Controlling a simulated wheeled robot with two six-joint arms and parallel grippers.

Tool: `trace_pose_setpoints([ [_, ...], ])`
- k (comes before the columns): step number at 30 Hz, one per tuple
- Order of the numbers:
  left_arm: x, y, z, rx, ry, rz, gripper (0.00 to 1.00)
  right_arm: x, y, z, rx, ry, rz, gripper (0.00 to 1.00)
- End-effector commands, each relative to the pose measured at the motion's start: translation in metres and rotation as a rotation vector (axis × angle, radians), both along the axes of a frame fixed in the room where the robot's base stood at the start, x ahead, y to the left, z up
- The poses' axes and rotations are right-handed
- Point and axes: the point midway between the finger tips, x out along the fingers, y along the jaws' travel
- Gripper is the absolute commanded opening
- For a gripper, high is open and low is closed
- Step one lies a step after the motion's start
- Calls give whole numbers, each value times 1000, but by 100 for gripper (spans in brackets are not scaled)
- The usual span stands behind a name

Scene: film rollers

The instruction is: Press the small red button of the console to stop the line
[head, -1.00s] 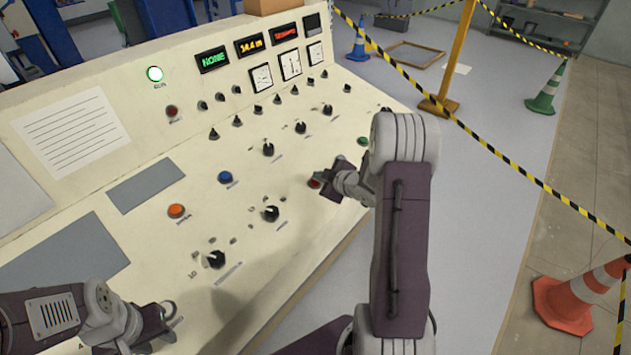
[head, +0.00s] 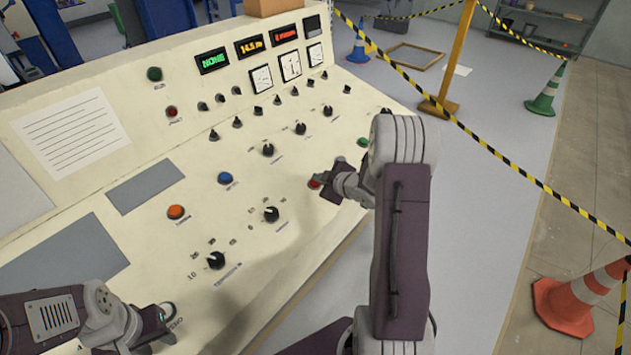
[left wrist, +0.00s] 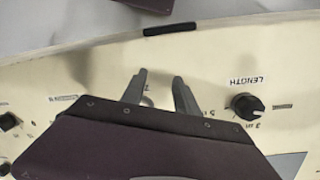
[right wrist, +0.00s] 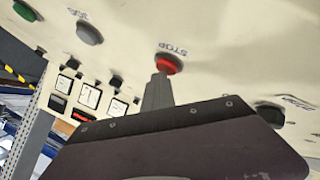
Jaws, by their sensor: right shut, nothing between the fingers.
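The small red button (head: 314,184) sits on the cream console (head: 190,235), near its right front part. In the right wrist view the red button (right wrist: 169,63) has the word STOP beside it. My right gripper (head: 322,190) is shut and empty, with its fingertips (right wrist: 160,78) right at the button's edge in that view; I cannot tell whether they touch it. My left gripper (head: 170,325) is open and empty over the console's front left, its two fingers (left wrist: 159,76) apart in the left wrist view near a black LENGTH knob (left wrist: 246,105).
An orange button (head: 176,212), a blue button (head: 225,178) and several black knobs (head: 216,260) stand on the panel. A green button (head: 362,142) lies beyond the red one. A dark green lamp (head: 154,74) is at the back. Striped tape (head: 500,160) and cones stand right.

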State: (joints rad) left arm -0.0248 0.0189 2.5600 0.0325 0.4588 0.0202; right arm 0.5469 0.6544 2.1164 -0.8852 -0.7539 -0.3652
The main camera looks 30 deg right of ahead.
Motion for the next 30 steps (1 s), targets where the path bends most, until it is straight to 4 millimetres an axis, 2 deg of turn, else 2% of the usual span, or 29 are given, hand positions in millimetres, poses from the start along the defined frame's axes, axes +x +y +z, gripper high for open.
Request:
trace_pose_setpoints([
  [6,0,0,14,0,0,0,36,-3,-1,15,0,1,-1,0],
  [17,0,0,14,0,0,0,36,-3,-2,16,0,0,0,0],
  [30,0,0,53,0,0,0,36,-11,-5,58,0,0,0,0],
])
